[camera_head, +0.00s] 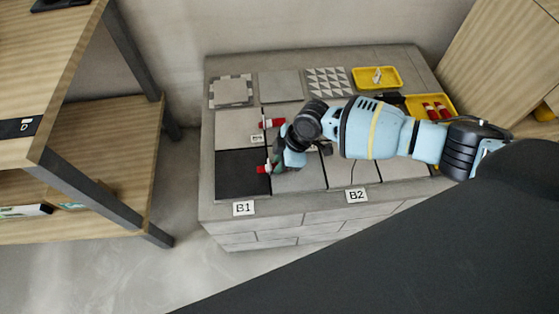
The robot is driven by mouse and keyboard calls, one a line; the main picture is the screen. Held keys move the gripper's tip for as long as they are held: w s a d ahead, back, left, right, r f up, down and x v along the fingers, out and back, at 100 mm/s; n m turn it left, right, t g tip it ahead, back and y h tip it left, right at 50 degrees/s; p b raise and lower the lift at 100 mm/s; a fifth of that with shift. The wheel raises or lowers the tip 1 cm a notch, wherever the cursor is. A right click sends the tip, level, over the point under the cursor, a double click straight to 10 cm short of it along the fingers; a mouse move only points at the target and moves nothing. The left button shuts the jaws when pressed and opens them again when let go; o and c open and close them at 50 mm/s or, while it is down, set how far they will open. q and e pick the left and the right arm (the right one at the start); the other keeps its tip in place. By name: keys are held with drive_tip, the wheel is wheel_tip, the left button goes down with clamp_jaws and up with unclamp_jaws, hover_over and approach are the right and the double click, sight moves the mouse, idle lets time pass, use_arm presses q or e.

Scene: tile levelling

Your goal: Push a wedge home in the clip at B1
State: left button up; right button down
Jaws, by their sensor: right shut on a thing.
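The B1 label (243,208) is on the front edge of the tiled block, below a dark tile (241,180). A red wedge (262,169) with a pale end lies at the joint on the dark tile's right side. My right gripper (273,168) is low over this joint, shut on the red wedge. The clip there is hidden by the gripper, so I cannot tell how far the wedge sits in it. Another red wedge (272,123) is at the joint farther back, apart from the gripper. My left gripper is out of view.
The block (222,75) carries grey tiles and a patterned tile (328,81). A yellow tray (362,83) holds small pale pieces; another yellow tray (412,103) holds red wedges. The B2 label (357,195) is on the front edge. A wooden shelf (90,150) stands left.

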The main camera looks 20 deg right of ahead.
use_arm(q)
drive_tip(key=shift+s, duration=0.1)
use_arm(e)
drive_tip(key=shift+a, duration=0.15)
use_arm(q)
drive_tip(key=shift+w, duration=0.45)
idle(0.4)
use_arm(e)
drive_tip(key=c, duration=1.2)
unclamp_jaws()
drive_tip(key=shift+c, duration=0.2)
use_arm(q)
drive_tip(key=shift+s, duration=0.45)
